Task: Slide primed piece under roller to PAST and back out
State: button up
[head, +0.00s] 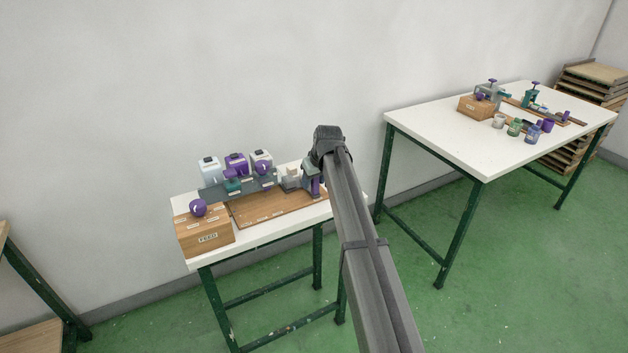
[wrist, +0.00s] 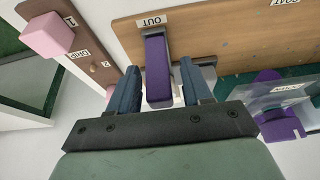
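In the wrist view, my gripper (wrist: 161,68) has its two blue fingers spread either side of a purple upright handle (wrist: 157,72). Narrow gaps seem to show on both sides of it. The handle stands at the edge of a brown board (wrist: 215,32), by a label reading OUT (wrist: 152,20). A pink block (wrist: 46,36) sits on a brown strip (wrist: 90,52) marked DRIP, 1 and 2. I cannot tell which thing is the primed piece. No roller or PAST mark is clearly readable. In the head view, my arm hides most of the gripper.
A FEED box (head: 205,238) with a purple knob stands at the near table's left. Several bottles (head: 236,164) stand behind a grey panel (head: 215,192). A second purple knob (wrist: 280,125) and a clear plate (wrist: 270,98) lie right of my gripper. Another table (head: 430,130) stands right.

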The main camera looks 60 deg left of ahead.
grip_shut()
jog(key=shift+s, duration=0.1)
dwell(0.4)
jog(key=s, duration=1.9)
jog(key=shift+w, duration=0.1)
grip_release()
jog(key=shift+r, duration=0.1)
jog(key=v, duration=1.3)
jog(key=shift+d+r, duration=0.2)
jog(key=shift+r, duration=0.05)
